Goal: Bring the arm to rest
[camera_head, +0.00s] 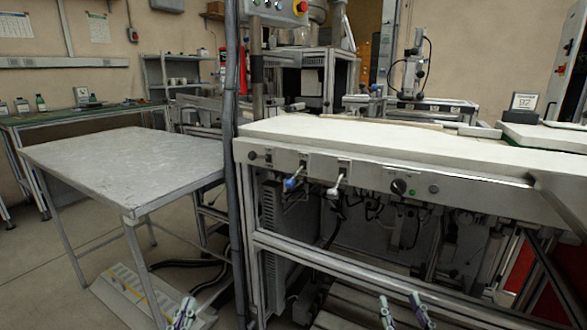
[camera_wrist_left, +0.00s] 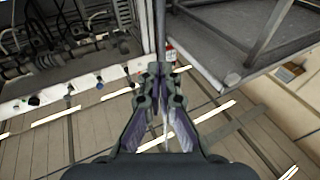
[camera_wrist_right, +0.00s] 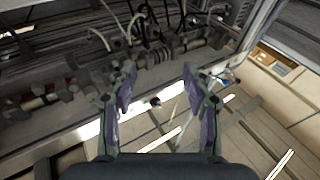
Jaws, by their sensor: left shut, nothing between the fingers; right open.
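My right gripper (camera_head: 404,303) shows at the bottom edge, right of the middle. In the right wrist view its two fingers (camera_wrist_right: 159,72) stand well apart and empty. Both grippers hang low in front of the bench, clear of its top. Most of both arms is out of the head view. I make out no tape reel.
A long white-topped bench (camera_head: 330,135) with a switch panel (camera_head: 398,187) on its front lies ahead. A grey metal table (camera_head: 120,160) stands to the left. A dark vertical post (camera_head: 232,150) rises between them. A yellow-marked white board (camera_head: 130,290) lies on the floor.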

